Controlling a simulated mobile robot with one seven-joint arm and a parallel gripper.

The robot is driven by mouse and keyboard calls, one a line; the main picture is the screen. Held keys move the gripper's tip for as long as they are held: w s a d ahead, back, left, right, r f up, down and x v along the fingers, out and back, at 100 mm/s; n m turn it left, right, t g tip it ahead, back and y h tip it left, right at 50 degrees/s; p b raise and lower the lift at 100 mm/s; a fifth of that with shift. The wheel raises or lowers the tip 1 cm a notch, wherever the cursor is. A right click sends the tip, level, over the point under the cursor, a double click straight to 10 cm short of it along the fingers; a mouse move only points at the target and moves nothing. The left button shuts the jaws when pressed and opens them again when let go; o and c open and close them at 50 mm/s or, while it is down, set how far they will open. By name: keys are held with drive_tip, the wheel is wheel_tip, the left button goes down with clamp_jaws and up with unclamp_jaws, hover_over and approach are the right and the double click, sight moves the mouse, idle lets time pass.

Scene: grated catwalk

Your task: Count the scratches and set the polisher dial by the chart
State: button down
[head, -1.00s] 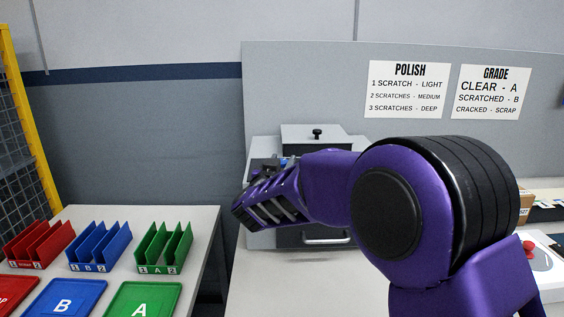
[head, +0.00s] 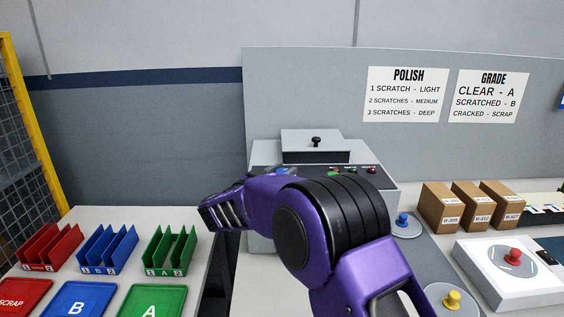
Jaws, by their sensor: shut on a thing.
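The POLISH chart (head: 406,95) on the back panel reads 1 scratch light, 2 scratches medium, 3 scratches deep. A grey machine (head: 384,205) with a raised lid box (head: 311,143) and black knob stands behind my arm. Its sloped panel shows green and red buttons and something blue at the left, partly covered. I cannot tell which control is the polisher dial. My purple arm bends left across the machine, its slotted link at the machine's left front. My gripper's fingers and anything in them are hidden behind the arm.
The GRADE chart (head: 488,97) hangs on the right. Red (head: 50,250), blue (head: 107,250) and green (head: 170,251) racks stand left, with matching pads in front. Three cartons (head: 440,207), a white box (head: 507,287) with a red knob, and blue- and yellow-knobbed discs are at right.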

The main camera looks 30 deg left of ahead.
drive_tip(key=shift+r+h, duration=0.1)
drive_tip(key=shift+h, duration=0.2)
drive_tip(key=shift+c, duration=1.9)
unclamp_jaws()
drive_tip(key=s+a, duration=0.3)
drive_tip(key=s, duration=1.4)
